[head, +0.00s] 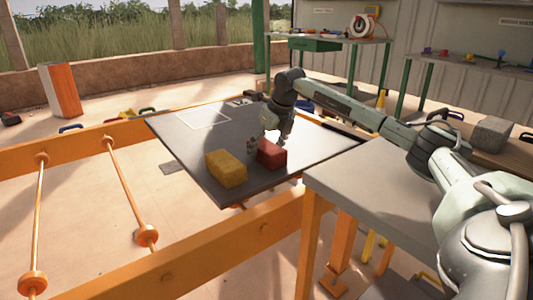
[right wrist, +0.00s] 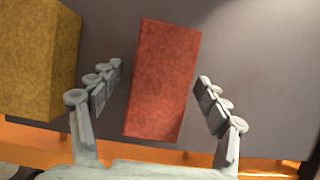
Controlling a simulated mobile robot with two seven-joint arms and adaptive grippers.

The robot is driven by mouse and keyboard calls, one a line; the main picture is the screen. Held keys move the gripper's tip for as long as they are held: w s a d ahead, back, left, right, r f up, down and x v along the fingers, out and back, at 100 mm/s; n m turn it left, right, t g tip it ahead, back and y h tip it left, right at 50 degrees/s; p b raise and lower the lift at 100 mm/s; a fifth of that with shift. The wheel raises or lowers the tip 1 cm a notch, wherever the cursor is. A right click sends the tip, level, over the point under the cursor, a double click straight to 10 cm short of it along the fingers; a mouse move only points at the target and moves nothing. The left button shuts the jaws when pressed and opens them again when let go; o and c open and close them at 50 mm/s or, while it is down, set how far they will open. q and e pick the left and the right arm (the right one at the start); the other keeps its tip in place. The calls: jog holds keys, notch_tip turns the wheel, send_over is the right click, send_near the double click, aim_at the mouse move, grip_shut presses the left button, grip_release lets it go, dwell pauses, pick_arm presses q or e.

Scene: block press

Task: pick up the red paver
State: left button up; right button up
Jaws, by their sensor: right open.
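The red paver (head: 272,154) lies on a dark grey plate (head: 205,150), to the right of a yellow paver (head: 226,169). My right gripper (head: 268,146) is just above and beside the red paver in the head view. In the right wrist view the red paver (right wrist: 163,80) lies between the two fingers of the open right gripper (right wrist: 160,85), with a gap on each side. The yellow paver (right wrist: 38,60) is left of the left finger there. My left gripper is not in view.
Orange beams (head: 180,263) frame the plate. A grey table (head: 375,185) stands close at the right under my right arm. A grey block (head: 491,134) rests on a wooden surface farther right. The plate's back left, with a white outlined rectangle (head: 203,118), is clear.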

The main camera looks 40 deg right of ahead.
grip_shut()
jog(key=shift+r, duration=0.1)
dwell(0.7)
